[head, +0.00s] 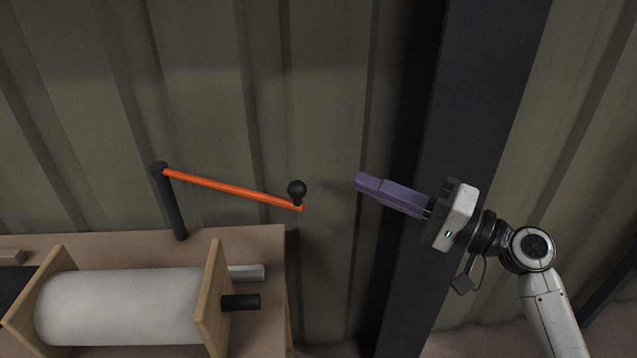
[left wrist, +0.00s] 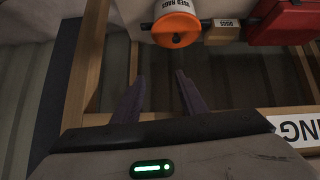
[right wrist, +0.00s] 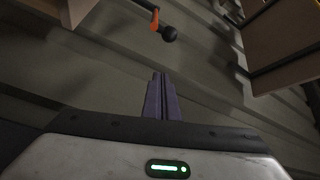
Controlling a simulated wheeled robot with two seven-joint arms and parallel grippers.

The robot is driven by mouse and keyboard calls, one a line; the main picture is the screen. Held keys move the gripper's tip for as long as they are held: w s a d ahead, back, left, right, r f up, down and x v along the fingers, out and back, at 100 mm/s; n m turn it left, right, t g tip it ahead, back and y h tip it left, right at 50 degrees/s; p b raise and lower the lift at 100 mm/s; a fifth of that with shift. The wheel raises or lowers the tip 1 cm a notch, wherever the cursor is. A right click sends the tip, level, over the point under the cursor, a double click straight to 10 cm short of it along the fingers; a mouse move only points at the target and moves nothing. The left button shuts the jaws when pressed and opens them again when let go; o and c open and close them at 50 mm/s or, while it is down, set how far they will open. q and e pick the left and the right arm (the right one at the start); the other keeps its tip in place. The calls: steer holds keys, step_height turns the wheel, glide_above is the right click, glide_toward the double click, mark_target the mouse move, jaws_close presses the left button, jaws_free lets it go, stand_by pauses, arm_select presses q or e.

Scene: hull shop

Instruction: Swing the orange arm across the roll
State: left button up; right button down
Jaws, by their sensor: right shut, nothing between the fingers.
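The orange arm (head: 230,188) reaches right from the top of a dark post (head: 173,205) on the bench, out past the bench's right edge. A black ball knob (head: 297,188) stands on its free end. The white roll (head: 125,307) lies between two wooden end plates in front of the post. My right gripper (head: 360,181) is shut and empty, to the right of the knob and apart from it. In the right wrist view the knob (right wrist: 168,33) and the end of the orange arm (right wrist: 154,18) are ahead of the closed fingers (right wrist: 161,78). My left gripper (left wrist: 161,75) is open and empty.
The wooden bench (head: 265,245) carries the roll. A dark steel column (head: 465,100) stands behind my right gripper, before a corrugated wall. An orange-lidded can (left wrist: 176,29), a small box (left wrist: 223,33) and a red case (left wrist: 285,20) show in the left wrist view.

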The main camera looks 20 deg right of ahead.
steer(key=r+p+x, duration=0.1)
steer(key=p+x, duration=0.1)
steer(key=x, duration=0.8)
arm_select(q)
steer(key=shift+s+r, duration=0.3)
steer(key=shift+r, duration=0.2)
arm_select(e)
steer(key=s, duration=0.1)
steer(key=s+a+f, duration=0.2)
steer(key=shift+s+a, duration=0.1)
steer(key=shift+s, duration=0.2)
arm_select(q)
steer(key=shift+r, duration=0.15)
